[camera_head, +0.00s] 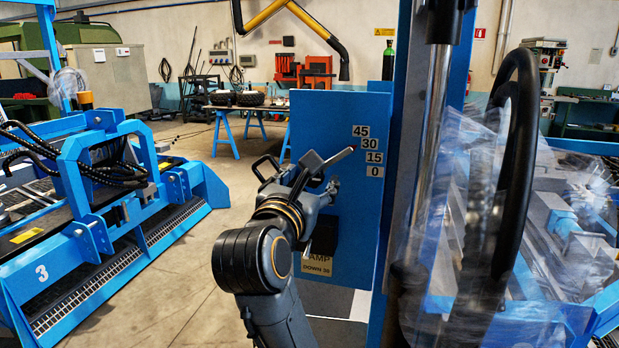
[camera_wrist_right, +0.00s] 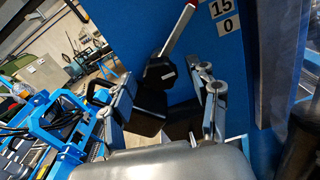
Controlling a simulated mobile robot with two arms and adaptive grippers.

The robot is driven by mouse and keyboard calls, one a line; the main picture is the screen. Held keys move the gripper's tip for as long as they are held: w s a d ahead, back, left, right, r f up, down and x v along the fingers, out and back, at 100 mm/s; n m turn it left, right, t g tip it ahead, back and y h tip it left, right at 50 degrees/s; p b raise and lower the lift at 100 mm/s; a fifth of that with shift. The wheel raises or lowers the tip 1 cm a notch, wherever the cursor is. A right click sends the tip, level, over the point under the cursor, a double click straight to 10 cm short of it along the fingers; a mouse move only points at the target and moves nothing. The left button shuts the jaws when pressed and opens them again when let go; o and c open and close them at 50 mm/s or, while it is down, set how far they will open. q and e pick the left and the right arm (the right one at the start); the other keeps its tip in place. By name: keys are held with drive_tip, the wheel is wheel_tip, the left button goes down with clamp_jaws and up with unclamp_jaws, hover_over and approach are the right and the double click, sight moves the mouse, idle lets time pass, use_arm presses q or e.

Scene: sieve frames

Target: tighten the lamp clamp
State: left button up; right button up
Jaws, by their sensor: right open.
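A blue upright panel (camera_head: 320,115) carries the number labels 45, 30, 15 and 0. In the right wrist view, a lever (camera_wrist_right: 178,32) with a red tip rises to the upper right from a black hub (camera_wrist_right: 159,72) in front of the panel. My right gripper (camera_head: 300,180) is at the panel's left side. In the wrist view, its fingers (camera_wrist_right: 168,100) are apart, with the hub and a black block between and beyond them. I cannot tell whether they touch. In the head view my gripper hides most of the clamp. My left gripper is not in view.
A yellowish label (camera_head: 317,266) reading "DOWN 30" is low on the panel. A black steering wheel (camera_head: 520,150) and plastic-wrapped machine parts stand at right. A blue machine (camera_head: 90,220) stands at left. Open floor (camera_head: 185,290) lies between it and my arm.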

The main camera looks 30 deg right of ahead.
drive_tip(key=shift+s, duration=0.1)
drive_tip(key=shift+a, duration=0.1)
drive_tip(key=shift+c, duration=1.1)
drive_tip(key=c, duration=1)
drive_tip(key=shift+o, duration=0.2)
